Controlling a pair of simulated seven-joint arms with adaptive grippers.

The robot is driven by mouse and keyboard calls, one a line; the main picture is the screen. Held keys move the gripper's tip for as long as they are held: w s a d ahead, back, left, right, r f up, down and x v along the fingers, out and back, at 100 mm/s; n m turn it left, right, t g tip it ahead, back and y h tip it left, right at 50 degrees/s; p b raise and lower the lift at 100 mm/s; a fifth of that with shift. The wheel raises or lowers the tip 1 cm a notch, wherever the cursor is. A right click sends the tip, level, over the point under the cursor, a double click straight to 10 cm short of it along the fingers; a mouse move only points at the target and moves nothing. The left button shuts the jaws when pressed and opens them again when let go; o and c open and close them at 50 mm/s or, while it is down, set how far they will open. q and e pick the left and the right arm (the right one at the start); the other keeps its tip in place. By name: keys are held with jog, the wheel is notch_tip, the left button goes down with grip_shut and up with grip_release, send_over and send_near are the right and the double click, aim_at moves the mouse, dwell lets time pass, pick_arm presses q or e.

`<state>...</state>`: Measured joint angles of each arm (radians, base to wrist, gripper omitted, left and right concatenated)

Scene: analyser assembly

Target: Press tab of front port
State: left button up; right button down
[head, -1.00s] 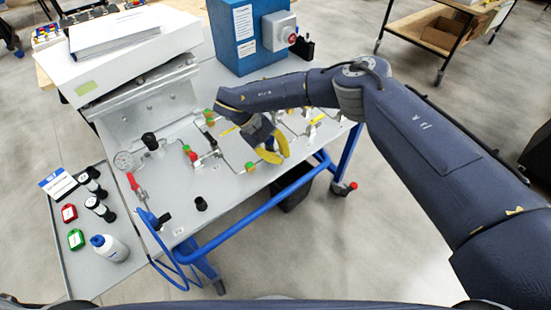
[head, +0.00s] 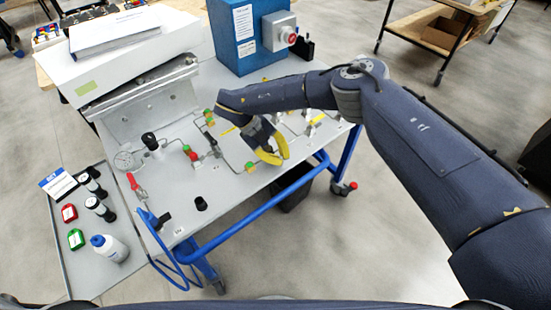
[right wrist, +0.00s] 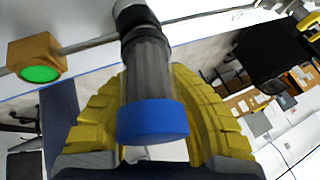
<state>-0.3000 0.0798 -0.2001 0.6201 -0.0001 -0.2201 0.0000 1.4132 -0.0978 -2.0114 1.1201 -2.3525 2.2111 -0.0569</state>
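My right gripper (head: 281,158) has yellow fingers and hangs over the front part of the grey panel (head: 215,185). Its fingers are apart. In the right wrist view, a grey cylinder with a blue end (right wrist: 153,121), which looks like a port, lies between the two yellow fingers (right wrist: 150,75), close to both; I cannot tell whether they touch it. The head view does not show this cylinder clearly behind the gripper. An orange block with a green face (right wrist: 38,68) sits on a thin tube to the left in the right wrist view. My left gripper is not in view.
Fittings and a red valve (head: 192,155) stand left of the gripper. A black knob (head: 201,204) is near the front edge, and a blue rail (head: 255,208) runs along it. A blue box (head: 232,40) stands behind. A side tray holds a bottle (head: 108,247).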

jog(key=shift+r, duration=0.95)
jog(key=shift+r, duration=2.5)
